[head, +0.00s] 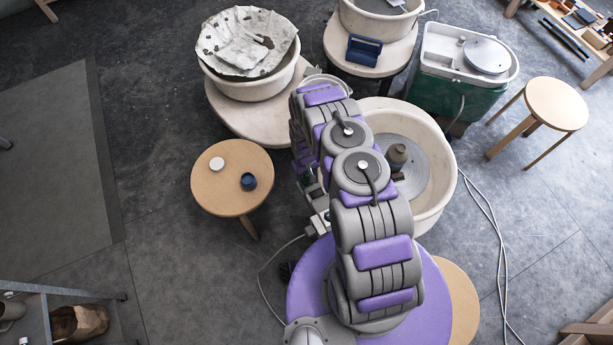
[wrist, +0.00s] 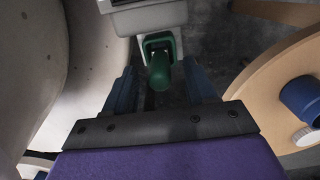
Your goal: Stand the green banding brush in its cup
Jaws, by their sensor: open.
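The green banding brush (wrist: 160,73) shows in the wrist view, its rounded end towards the camera, with a squarish green part behind it against a pale grey block. My gripper (wrist: 159,80) is open, its two dark blue fingers on either side of the green piece. I cannot tell whether they touch it. A dark blue cup (head: 249,181) stands on the small round wooden table in the head view. It also shows at the right edge of the wrist view (wrist: 302,98). In the head view my arm hides the brush and most of my gripper.
The round wooden table (head: 208,195) also carries a white round piece (head: 217,162). A wheel basin (head: 441,190) stands right of my arm, another basin (head: 245,88) behind left. A cable (head: 490,225) lies on the floor at right. Open floor lies left of the table.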

